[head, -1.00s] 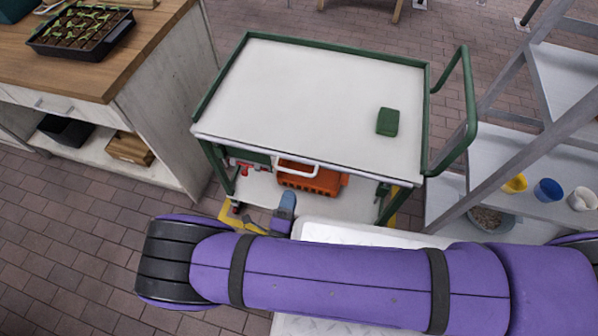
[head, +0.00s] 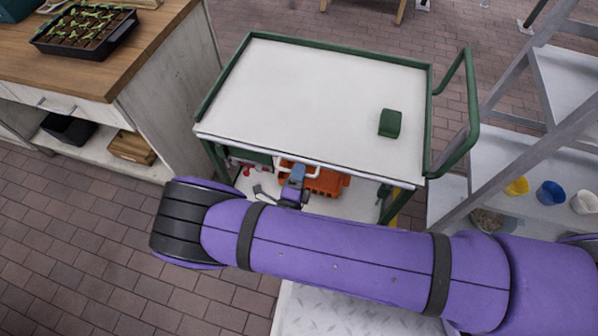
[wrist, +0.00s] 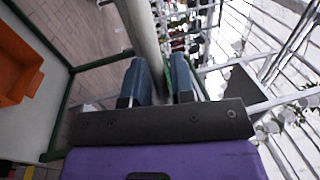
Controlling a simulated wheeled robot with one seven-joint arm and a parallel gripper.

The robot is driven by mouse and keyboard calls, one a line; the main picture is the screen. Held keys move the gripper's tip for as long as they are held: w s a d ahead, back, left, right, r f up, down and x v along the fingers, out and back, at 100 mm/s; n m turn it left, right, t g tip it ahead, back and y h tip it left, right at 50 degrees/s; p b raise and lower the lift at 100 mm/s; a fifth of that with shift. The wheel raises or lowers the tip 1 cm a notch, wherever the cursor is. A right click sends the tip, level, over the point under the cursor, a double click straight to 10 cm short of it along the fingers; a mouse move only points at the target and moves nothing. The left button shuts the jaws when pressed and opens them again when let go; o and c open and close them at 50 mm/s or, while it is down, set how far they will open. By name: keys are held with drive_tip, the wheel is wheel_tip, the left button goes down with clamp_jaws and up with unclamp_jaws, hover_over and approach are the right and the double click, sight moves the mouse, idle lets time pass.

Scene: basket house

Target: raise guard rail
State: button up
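The cart (head: 310,95) has a white top with green rails around its back and sides. Its front edge shows a pale strip, and a white handle bar (head: 311,170) hangs just below it. I cannot tell which part is the guard rail. My gripper (head: 297,172) is at this handle, in front of the cart, partly hidden by my purple arm. In the wrist view, my gripper (wrist: 161,80) has its two blue fingers apart, with a pale bar (wrist: 143,35) running between them. A small gap shows beside the right finger; firm contact is not visible.
A green block (head: 389,123) lies on the cart top. An orange crate (head: 328,184) sits on the lower shelf, also in the wrist view (wrist: 15,62). A wooden bench with a seedling tray (head: 85,32) stands left. Grey shelving with cups (head: 550,194) stands right.

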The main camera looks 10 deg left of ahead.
clamp_jaws()
drive_tip(key=shift+r, duration=3.6)
drive_tip(key=shift+o, duration=1.7)
unclamp_jaws()
drive_tip(key=shift+s, duration=0.1)
drive_tip(key=v, duration=1)
drive_tip(key=shift+s, duration=0.3)
drive_tip(key=shift+a, duration=0.1)
